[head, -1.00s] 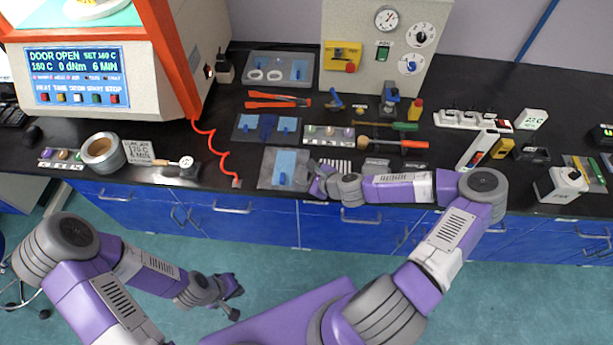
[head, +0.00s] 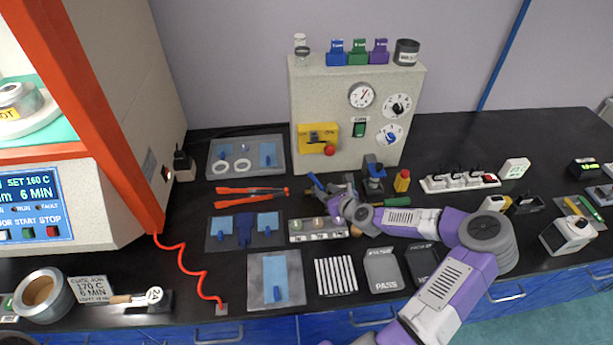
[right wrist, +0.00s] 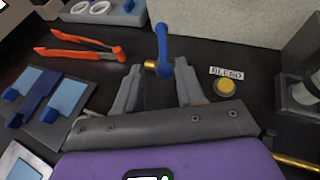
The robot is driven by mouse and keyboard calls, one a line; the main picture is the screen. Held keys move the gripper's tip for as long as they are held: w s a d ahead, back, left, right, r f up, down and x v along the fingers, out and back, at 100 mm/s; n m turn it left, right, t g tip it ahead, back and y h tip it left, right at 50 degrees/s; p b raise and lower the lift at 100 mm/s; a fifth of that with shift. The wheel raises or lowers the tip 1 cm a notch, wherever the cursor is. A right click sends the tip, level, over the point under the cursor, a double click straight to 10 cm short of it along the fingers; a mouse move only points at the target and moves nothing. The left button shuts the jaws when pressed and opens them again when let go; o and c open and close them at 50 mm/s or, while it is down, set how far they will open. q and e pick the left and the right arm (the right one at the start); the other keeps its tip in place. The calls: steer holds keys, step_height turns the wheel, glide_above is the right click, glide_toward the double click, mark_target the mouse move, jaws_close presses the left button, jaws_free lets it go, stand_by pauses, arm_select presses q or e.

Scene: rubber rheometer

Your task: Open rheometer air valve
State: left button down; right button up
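The air valve, a blue lever on a brass fitting, stands on the dark bench in front of the beige control cabinet (head: 340,115). In the right wrist view the blue lever (right wrist: 162,45) stands upright between and just beyond my right fingertips. In the head view its blue part (head: 315,181) shows at the tip of my right gripper (head: 335,196), partly hidden. My right gripper, also in the right wrist view (right wrist: 157,82), is open, with a gap around the lever. I cannot tell whether a finger touches it. My left gripper is not in view.
A yellow button (right wrist: 225,87) with a BLEED label sits right of the valve. Orange-handled pliers (head: 250,193) lie to the left. The rheometer (head: 110,130) fills the left.

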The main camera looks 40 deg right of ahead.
mark_target(321, 186)
steer(key=shift+w+d, duration=0.2)
steer(key=shift+d, duration=0.1)
steer(key=shift+w, duration=0.2)
steer(key=shift+b+x, duration=0.75)
steer(key=shift+x, duration=2.55)
jaws_close()
